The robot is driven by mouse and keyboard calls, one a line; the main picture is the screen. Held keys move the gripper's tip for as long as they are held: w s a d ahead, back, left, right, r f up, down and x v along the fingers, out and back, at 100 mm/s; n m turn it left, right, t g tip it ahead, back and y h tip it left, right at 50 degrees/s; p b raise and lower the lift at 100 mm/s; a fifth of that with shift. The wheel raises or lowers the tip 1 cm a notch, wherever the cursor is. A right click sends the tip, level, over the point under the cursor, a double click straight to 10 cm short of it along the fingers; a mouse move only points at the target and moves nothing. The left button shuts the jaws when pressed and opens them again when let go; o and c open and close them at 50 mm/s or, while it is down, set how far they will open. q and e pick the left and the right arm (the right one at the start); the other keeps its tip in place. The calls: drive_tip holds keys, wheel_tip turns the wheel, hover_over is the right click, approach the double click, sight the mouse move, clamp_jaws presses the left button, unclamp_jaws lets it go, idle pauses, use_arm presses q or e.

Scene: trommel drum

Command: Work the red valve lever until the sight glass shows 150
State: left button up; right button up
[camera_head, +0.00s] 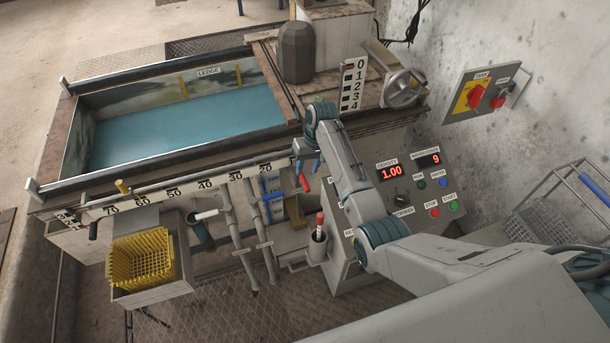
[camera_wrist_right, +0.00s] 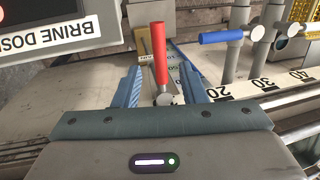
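The red valve lever (camera_head: 305,185) shows below my right gripper in the head view. In the right wrist view the red lever (camera_wrist_right: 160,52) stands upright in the picture, its round grey pivot (camera_wrist_right: 165,99) near the gripper body. My right gripper (camera_head: 306,160) is open; in the wrist view its blue fingers (camera_wrist_right: 160,82) lie either side of the lever with gaps on both sides. The sight glass (camera_head: 271,190), a blue-marked scale, stands left of the lever; its reading is too small to tell. My left gripper is not in view.
A blue-handled valve (camera_wrist_right: 222,36) is beside the lever in the wrist view. A control panel (camera_head: 405,190) with red displays of 1.00 and 9 stands at right.

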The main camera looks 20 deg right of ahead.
sight(304, 179)
drive_tip(key=shift+a+f, duration=0.25)
drive_tip(key=shift+f, duration=0.85)
drive_tip(key=shift+a+f, duration=0.2)
drive_tip(key=shift+f, duration=0.85)
drive_tip(key=shift+c, duration=0.5)
clamp_jaws()
